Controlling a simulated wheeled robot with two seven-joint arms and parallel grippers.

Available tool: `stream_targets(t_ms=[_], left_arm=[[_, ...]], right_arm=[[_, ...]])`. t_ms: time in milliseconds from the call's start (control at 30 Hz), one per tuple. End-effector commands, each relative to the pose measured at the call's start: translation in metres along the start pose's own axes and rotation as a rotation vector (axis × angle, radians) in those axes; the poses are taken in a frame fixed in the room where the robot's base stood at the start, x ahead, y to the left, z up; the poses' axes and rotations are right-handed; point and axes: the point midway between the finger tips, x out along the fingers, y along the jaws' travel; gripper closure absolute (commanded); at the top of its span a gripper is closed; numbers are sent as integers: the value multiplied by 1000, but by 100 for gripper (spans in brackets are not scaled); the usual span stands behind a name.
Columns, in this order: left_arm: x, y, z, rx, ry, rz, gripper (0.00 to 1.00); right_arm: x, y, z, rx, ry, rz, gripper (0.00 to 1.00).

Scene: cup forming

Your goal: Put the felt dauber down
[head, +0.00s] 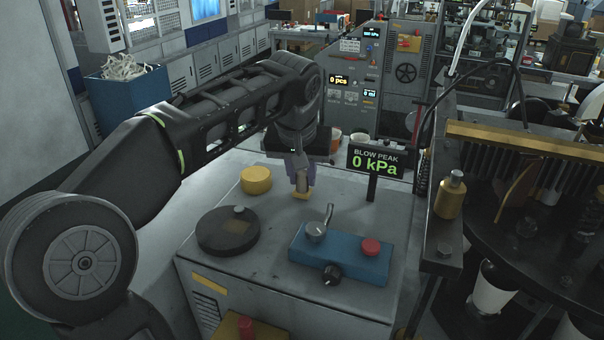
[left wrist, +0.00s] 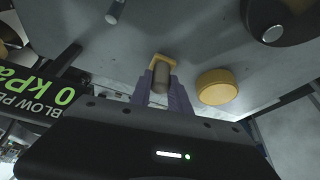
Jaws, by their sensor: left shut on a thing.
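My left gripper (head: 301,178) is shut on the felt dauber (head: 301,193), which has a tan body and a yellowish end pointing down. The dauber is low over the grey cabinet top (head: 270,217), behind the blue control box; I cannot tell whether it touches the surface. In the left wrist view the dauber (left wrist: 161,74) sits between the two purple-grey fingers (left wrist: 162,95). A round yellow pad (head: 256,180) lies on the cabinet top left of the dauber, and it also shows in the left wrist view (left wrist: 216,86). My right gripper is not in view.
A black round disc (head: 228,231) lies at the front left of the top. A blue box (head: 341,255) with a lever, red button and black knob stands at the front right. A "BLOW PEAK 0 kPa" sign (head: 375,162) stands behind it. Dark machinery (head: 530,220) fills the right.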

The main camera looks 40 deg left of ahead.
Motion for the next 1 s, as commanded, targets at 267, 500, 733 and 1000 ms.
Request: stream_targets(t_ms=[267,500,733,1000], left_arm=[[2,0,1,0,-1,0,61],[2,0,1,0,-1,0,56],[-1,0,0,1,-1,-1,56],[-39,0,1,0,4,2,56]], right_arm=[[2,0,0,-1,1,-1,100],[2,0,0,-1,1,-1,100],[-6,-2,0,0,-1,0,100],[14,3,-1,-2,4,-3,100]])
